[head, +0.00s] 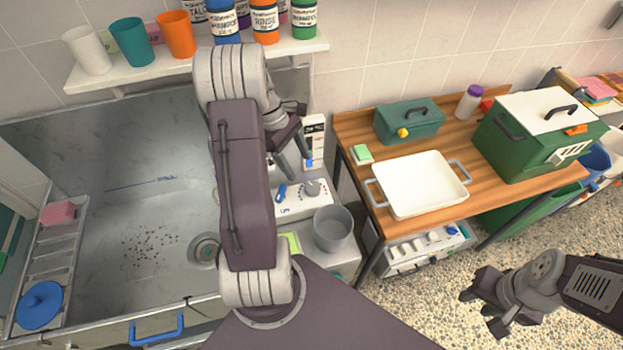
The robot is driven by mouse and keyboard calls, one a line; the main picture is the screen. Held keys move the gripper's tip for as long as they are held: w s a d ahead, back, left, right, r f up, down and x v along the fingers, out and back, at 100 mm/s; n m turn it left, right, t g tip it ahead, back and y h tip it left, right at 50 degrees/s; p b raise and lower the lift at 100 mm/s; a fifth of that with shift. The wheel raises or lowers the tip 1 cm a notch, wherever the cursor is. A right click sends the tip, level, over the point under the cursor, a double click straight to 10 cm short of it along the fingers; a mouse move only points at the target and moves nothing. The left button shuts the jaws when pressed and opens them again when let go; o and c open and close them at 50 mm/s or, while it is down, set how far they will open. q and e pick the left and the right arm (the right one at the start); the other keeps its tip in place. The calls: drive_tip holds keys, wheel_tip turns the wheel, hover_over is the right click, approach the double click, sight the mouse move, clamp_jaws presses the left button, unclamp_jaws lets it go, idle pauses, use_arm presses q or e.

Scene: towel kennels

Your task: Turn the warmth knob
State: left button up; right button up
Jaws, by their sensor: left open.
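A white control panel (300,202) stands beside the sink, with a round grey knob (312,187) on its top and a blue lever or handle (281,192) to the left of it. The grey knob may be the warmth knob; its marks are too small to read. My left gripper (297,166) is open and empty, its fingers above and behind the panel in the picture, apart from the knob. My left arm covers the panel's left side. My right gripper (481,311) is over the speckled floor at lower right, fingers apart and empty, far from the panel.
A grey bucket (333,229) stands just below the panel. The steel sink (110,215) lies left. A wooden table (355,126) at right holds a white tray (420,184), a green toolbox (408,122) and a green carrier (530,140). A shelf (125,77) holds cups and bottles.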

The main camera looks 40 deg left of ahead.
sight(313, 186)
use_arm(q)
drive_tip(key=x, duration=0.4)
drive_tip(key=w+x, duration=0.1)
drive_tip(key=x, duration=0.1)
drive_tip(key=shift+w+d+p, duration=0.1)
drive_tip(key=shift+d+p, duration=0.2)
drive_tip(key=shift+d, duration=0.05)
drive_tip(key=shift+x, duration=1.15)
drive_tip(key=shift+s+f, duration=0.4)
drive_tip(key=shift+f, duration=0.05)
drive_tip(key=shift+w+d, duration=0.15)
drive_tip(key=shift+w, duration=0.05)
drive_tip(key=shift+w+f, duration=0.1)
drive_tip(key=c, duration=1.3)
drive_tip(key=shift+c, duration=0.4)
use_arm(e)
drive_tip(key=shift+w+d+r, duration=0.25)
drive_tip(key=shift+w+r, duration=0.05)
drive_tip(key=shift+w, duration=0.15)
